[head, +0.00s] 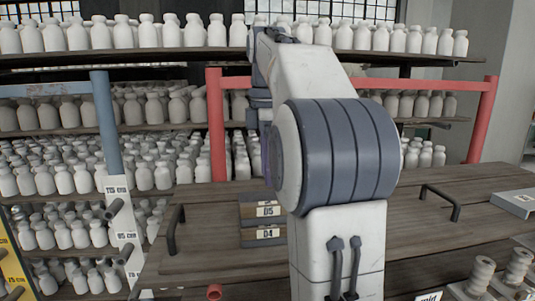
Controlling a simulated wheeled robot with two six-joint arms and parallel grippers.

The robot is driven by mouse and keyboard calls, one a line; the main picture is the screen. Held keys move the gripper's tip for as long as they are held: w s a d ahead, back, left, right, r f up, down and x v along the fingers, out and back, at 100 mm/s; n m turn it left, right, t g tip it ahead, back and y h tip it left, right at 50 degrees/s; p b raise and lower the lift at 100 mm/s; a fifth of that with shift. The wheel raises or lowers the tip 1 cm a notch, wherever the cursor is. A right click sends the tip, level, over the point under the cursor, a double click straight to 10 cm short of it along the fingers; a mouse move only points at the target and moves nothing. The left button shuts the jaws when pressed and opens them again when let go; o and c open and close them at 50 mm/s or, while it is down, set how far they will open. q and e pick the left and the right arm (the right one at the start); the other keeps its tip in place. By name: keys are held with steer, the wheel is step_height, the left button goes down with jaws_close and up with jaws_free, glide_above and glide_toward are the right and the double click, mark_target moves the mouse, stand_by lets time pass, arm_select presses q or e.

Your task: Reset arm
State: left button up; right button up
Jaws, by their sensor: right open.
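My right arm fills the middle of the head view, with a white link rising from the bottom edge to a large grey banded joint and folding up and away. My right gripper (267,160) is mostly hidden behind this joint; only a narrow dark strip shows at its left. It is open, and I see nothing held in it. My left gripper is out of view.
Shelves of white bottles (63,178) stand behind a wooden table (200,272). Drawers marked D5 and D4 (262,222) sit left of my arm. A red frame (216,125), blue post (106,125), black handle (442,202) and pale spools (482,272) surround it.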

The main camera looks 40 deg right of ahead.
step_height(320, 180, up, 3)
steer(key=shift+f, duration=0.2)
steer(key=shift+a+f, duration=0.1)
steer(key=a+f+m, duration=0.1)
steer(key=a+f, duration=0.7)
steer(key=a, duration=0.3)
steer(key=a+f+m, duration=0.1)
steer(key=a+f, duration=0.6)
steer(key=a, duration=0.4)
steer(key=s+a+f+m, duration=0.1)
steer(key=s+a+f, duration=0.3)
steer(key=s+f, duration=0.3)
steer(key=s+a+f+m+y+b, duration=0.1)
steer(key=s+a+f, duration=0.3)
steer(key=s+f, duration=0.4)
steer(key=shift+s+a+b, duration=0.3)
steer(key=shift+s+a, duration=0.1)
steer(key=shift+s, duration=0.15)
